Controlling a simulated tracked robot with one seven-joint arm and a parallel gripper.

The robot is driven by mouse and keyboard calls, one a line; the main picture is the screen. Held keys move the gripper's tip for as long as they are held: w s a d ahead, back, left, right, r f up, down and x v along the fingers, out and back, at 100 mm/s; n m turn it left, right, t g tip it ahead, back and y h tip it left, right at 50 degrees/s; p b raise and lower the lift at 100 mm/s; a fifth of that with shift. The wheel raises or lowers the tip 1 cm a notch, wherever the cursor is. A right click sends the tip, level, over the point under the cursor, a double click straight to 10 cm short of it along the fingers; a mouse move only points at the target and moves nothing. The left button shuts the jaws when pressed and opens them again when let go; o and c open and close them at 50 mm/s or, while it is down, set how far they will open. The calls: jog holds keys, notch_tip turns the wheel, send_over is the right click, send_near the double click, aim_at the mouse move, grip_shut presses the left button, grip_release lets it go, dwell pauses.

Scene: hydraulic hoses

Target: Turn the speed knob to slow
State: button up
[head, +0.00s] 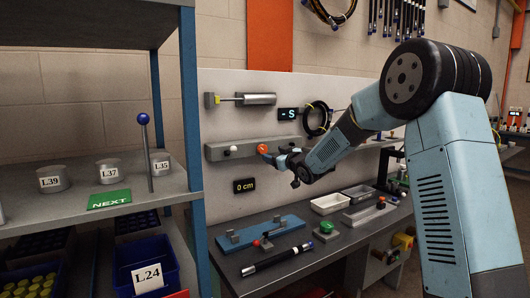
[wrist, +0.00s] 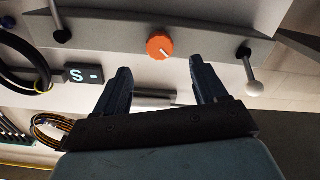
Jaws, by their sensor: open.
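The speed knob (head: 262,148) is a round orange knob on the grey panel bar on the wall board. In the wrist view the knob (wrist: 159,46) shows a short white mark pointing to the lower right. My gripper (wrist: 160,68) is open, its two dark fingers apart on either side of the knob's line, with the knob just beyond the tips and not visibly touched. In the head view my gripper (head: 272,155) is close to the knob and partly overlaps it. A small display reads "- S" (head: 287,114); it also shows in the wrist view (wrist: 83,75).
A white-balled lever (head: 232,149) sits beside the knob, also in the wrist view (wrist: 254,88). A "0 cm" display (head: 245,185) hangs below. A coiled black hose (head: 317,119) hangs near the arm. The bench (head: 290,270) holds a blue fixture (head: 262,232) and trays.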

aim_at(264, 150)
jog(key=x, duration=0.7)
jog(key=shift+w+a, duration=0.15)
jog(key=shift+w, duration=0.05)
jog(key=shift+c, duration=0.2)
jog(key=c, duration=1)
